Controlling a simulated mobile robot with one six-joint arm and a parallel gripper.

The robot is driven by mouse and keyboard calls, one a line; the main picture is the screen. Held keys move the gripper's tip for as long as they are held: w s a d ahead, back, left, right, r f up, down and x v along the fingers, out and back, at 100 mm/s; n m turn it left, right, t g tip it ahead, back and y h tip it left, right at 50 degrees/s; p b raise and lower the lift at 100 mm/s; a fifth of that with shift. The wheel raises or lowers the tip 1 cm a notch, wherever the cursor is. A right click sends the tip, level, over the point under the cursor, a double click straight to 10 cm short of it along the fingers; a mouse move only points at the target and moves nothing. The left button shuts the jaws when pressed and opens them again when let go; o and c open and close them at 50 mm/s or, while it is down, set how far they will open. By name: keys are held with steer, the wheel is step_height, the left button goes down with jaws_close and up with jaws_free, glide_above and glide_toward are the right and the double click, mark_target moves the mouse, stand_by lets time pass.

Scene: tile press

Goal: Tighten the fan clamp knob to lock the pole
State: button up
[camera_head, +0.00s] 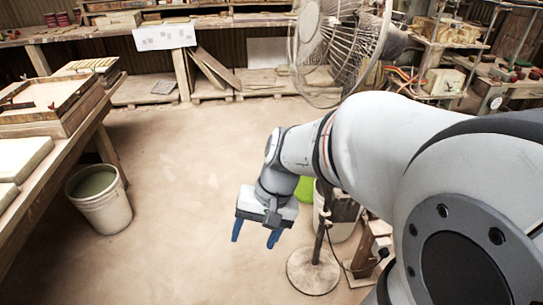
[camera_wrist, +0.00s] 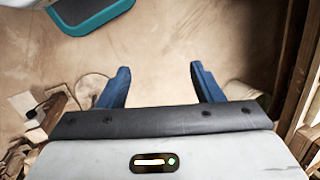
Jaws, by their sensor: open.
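The pedestal fan (camera_head: 345,45) stands in the upper middle of the head view, with a round wire cage. Its pole (camera_head: 318,235) rises from a round, dusty base (camera_head: 314,272) and is partly hidden behind my arm. The clamp knob cannot be made out; my arm covers the upper pole. My gripper (camera_head: 255,237) points down over the floor, left of the pole and apart from it. It is open, with nothing between its blue fingers, which also show in the wrist view (camera_wrist: 160,70). A pale round disc (camera_wrist: 91,88), possibly the fan base, lies left of the fingers there.
A bucket (camera_head: 98,200) stands beside the left workbench (camera_head: 60,165). A pale container (camera_head: 342,212) and a small wooden stand (camera_head: 370,250) with a cable are right of the pole. Shelves (camera_head: 230,20) line the back. The middle floor (camera_head: 190,190) is clear.

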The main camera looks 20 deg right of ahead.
mark_target(328, 227)
steer(key=w+f+m+t+y+b, duration=0.2)
steer(key=w+f+m+y+b, duration=0.55)
steer(key=w+f, duration=0.35)
steer(key=w+d+f+m+t+y+b, duration=0.1)
steer(key=w+d+f+m+t+b, duration=0.4)
steer(key=w+d+f+m+t, duration=0.3)
steer(key=w+d+f+m+t+h+b, duration=0.3)
steer(key=d+f+m+t+h+b, duration=0.3)
steer(key=d+f+m, duration=0.65)
steer(key=s+d+f+m+t+h+b, duration=0.1)
steer(key=s+d+f+m+h, duration=0.15)
steer(key=d+f+h, duration=0.4)
steer(key=s+d+f+m+t+h+b, duration=0.15)
steer(key=d+f+m+h, duration=0.25)
steer(key=d+f, duration=0.55)
steer(key=shift+g, duration=0.45)
steer(key=x, duration=0.2)
steer(key=b+x, duration=0.1)
steer(key=x, duration=0.4)
steer(key=shift+s+d+r, duration=0.1)
steer(key=shift+d+r, duration=0.15)
steer(key=shift+r, duration=0.15)
